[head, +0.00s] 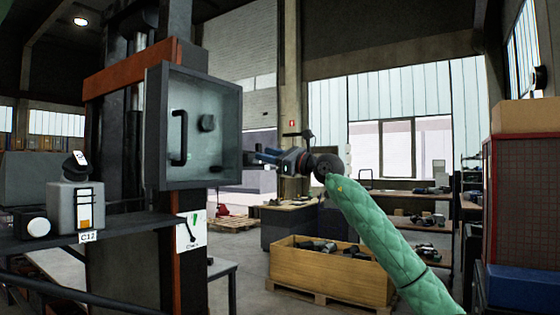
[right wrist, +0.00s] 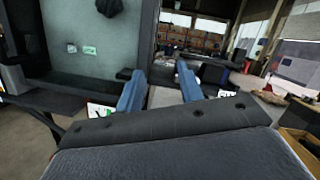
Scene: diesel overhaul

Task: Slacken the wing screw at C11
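A grey cabinet (head: 165,130) with a clear front is mounted on the dark column, with a black bar handle (head: 180,138) and a dark knob (head: 207,123) showing on its face. My right gripper (head: 262,156) is just right of the cabinet's right edge, its blue fingers pointing left. In the right wrist view the fingers (right wrist: 160,90) stand apart with nothing visible between them. A small dark piece (right wrist: 127,73) juts from the cabinet edge beside the left finger; I cannot tell if it is the wing screw. No C11 label is readable. My left gripper is not in view.
A shelf at left holds a grey device (head: 62,205) over a C12 label (head: 87,237). A white sign card (head: 190,232) hangs below the cabinet. A wooden crate (head: 325,275) stands on the floor at right, with workbenches behind.

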